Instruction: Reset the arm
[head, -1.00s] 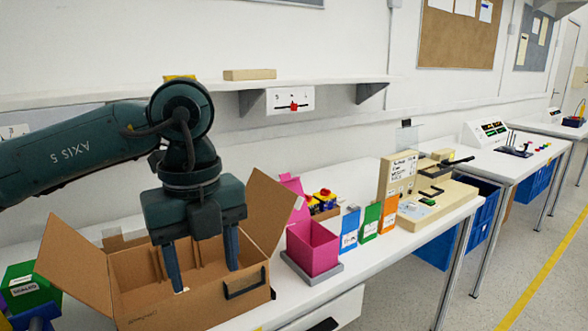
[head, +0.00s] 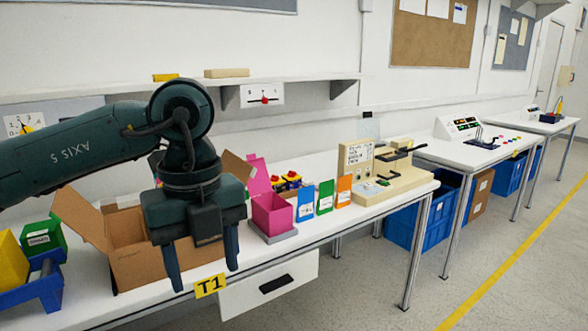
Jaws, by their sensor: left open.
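My left gripper (head: 202,268) hangs from the dark green arm that comes in from the left. Its two fingers point down, apart, with nothing between them. In the picture it covers part of the open cardboard box (head: 140,262) and the front edge of the table. My right gripper is not in view. A small white plate with a red pointer (head: 264,97) is fixed under the wall shelf. I cannot tell whether either one is the rotary switch.
The white table (head: 330,228) carries a pink box (head: 272,213), blue, green and orange cards, and a beige machine (head: 385,172). A blue tray (head: 32,290) with yellow and green bins is at left. Open floor (head: 480,240) lies to the right.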

